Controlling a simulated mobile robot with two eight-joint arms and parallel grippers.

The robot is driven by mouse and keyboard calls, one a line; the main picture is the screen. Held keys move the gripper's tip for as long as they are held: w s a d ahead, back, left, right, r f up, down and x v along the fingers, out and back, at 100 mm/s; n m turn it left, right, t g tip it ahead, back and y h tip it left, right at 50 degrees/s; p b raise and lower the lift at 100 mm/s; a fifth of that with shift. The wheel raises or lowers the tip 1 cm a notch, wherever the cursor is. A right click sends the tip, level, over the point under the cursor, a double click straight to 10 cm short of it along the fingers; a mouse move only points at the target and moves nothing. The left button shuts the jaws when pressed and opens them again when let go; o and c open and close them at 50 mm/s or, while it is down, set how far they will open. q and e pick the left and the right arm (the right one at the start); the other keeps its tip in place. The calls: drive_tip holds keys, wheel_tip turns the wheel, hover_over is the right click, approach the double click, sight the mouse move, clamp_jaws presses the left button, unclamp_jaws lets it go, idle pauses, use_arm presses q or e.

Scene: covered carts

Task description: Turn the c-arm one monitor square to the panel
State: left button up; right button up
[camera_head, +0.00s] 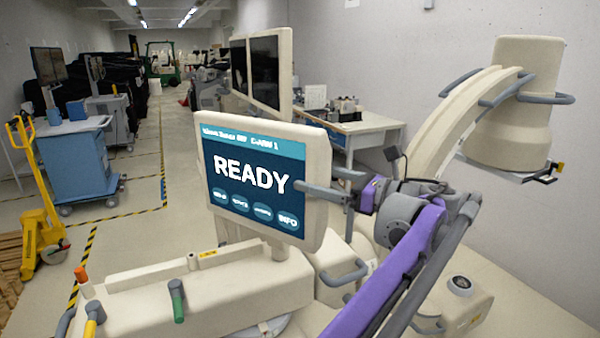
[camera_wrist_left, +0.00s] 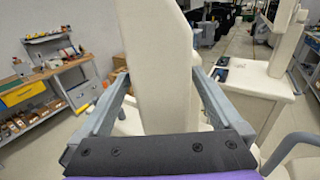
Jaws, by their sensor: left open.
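The c-arm one monitor (camera_head: 262,125) is cream-framed, with a blue screen reading READY and a small "C-ARM 1" heading. It stands on a short post above the cream control panel (camera_head: 190,285) and looks turned at an angle to it. My left gripper (camera_head: 312,188) is open at the monitor's right edge, one finger in front of the screen side and one behind. In the left wrist view the monitor's cream edge (camera_wrist_left: 160,60) stands between the two spread fingers; firm contact cannot be told. My right gripper is not in view.
The panel carries orange, green and yellow-marked levers. A pale C-shaped arm with a large head (camera_head: 515,110) stands at right. Behind are twin dark monitors (camera_head: 255,70) and a workbench (camera_head: 365,125). A blue cart (camera_head: 75,165) and yellow pallet jack (camera_head: 38,210) stand left, beside open floor.

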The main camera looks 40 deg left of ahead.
sight(301, 174)
use_arm(q)
drive_tip(key=shift+s+a, duration=0.1)
drive_tip(key=shift+a, duration=2.2)
clamp_jaws()
